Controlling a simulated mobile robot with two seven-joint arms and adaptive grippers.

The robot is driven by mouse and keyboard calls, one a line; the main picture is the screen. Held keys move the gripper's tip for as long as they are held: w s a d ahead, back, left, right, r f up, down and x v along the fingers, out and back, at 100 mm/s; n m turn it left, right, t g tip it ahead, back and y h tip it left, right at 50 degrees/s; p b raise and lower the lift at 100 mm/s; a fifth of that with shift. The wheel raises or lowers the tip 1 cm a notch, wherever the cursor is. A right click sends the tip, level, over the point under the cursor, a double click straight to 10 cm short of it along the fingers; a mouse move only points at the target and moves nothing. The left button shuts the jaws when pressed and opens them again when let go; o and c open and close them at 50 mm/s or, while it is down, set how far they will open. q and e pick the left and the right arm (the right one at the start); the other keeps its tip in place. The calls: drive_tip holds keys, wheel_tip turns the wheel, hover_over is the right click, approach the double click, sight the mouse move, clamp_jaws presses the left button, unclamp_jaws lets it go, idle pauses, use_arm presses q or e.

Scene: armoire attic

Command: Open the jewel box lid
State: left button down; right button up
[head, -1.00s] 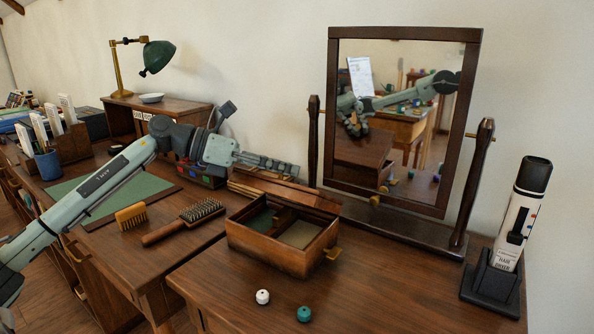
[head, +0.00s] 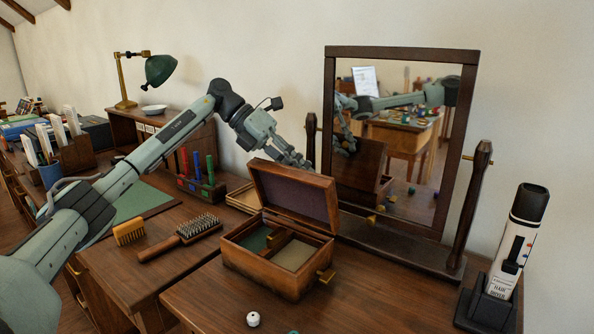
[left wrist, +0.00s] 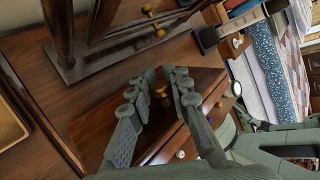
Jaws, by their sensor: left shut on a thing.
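The wooden jewel box (head: 265,270) stands on the dresser top, its divided inside with green and beige linings in plain view. Its lid (head: 295,195) stands up along the back edge, leaning back, with its purple-lined inner face toward the head camera. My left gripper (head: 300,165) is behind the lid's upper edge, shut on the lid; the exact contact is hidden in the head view. In the left wrist view my left gripper's fingers (left wrist: 150,85) reach over a brown wooden panel, with a brass knob (left wrist: 160,90) seen between them.
A mirror (head: 395,150) in a wooden stand is close behind the box. A hair dryer (head: 512,245) in a black holder stands at right. A small white knob (head: 253,318) lies in front.

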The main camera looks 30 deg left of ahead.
use_arm(q)
drive_tip(key=shift+w+d+f+g, duration=0.1)
drive_tip(key=shift+w+f+g, duration=0.1)
drive_tip(key=shift+w+g, duration=0.35)
drive_tip(key=c, duration=1.4)
unclamp_jaws()
drive_tip(key=v, duration=1.2)
